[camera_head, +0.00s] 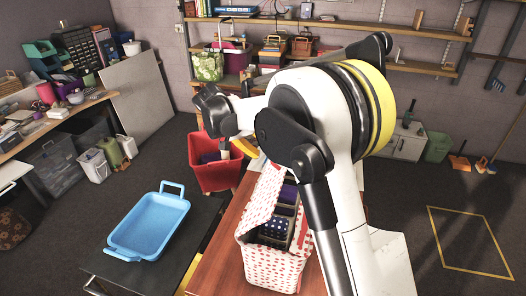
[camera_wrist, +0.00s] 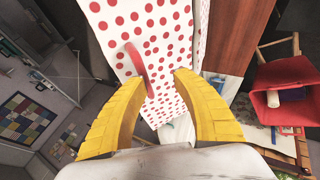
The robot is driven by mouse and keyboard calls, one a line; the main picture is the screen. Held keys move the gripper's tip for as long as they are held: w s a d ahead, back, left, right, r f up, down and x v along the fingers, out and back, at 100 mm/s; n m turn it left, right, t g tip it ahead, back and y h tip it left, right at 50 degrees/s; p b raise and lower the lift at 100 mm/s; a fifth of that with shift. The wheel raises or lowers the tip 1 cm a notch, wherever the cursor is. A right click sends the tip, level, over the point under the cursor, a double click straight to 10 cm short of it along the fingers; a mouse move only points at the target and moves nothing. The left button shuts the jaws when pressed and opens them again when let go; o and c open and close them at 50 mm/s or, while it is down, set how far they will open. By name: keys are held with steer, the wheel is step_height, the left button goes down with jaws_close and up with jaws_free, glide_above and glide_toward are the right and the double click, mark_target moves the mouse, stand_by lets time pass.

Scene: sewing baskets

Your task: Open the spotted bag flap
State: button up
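The white bag with red spots (camera_head: 272,268) stands on the brown wooden table, below my arm. Its top is at least partly uncovered, and dark compartments with a dotted dark item show inside. A spotted panel (camera_head: 262,203), apparently the flap, extends from the bag toward my gripper (camera_head: 243,149), whose tips are mostly hidden by my arm. In the wrist view, the spotted surface (camera_wrist: 150,40) fills the upper middle. A red loop tab (camera_wrist: 138,66) on it reaches between the yellow fingers of my gripper (camera_wrist: 157,80). The fingers are apart; contact with the tab is unclear.
A blue tray (camera_head: 150,226) lies on a dark bench at left. A red bin (camera_head: 213,172) stands behind the table and also shows in the wrist view (camera_wrist: 276,92). Shelves (camera_head: 330,22) line the back wall. Open floor (camera_head: 440,195) lies at right.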

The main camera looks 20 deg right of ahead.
steer(key=shift+r, duration=0.1)
steer(key=v, duration=1.1)
steer(key=shift+a+r, duration=0.2)
steer(key=shift+r, duration=0.1)
steer(key=shift+s, duration=0.1)
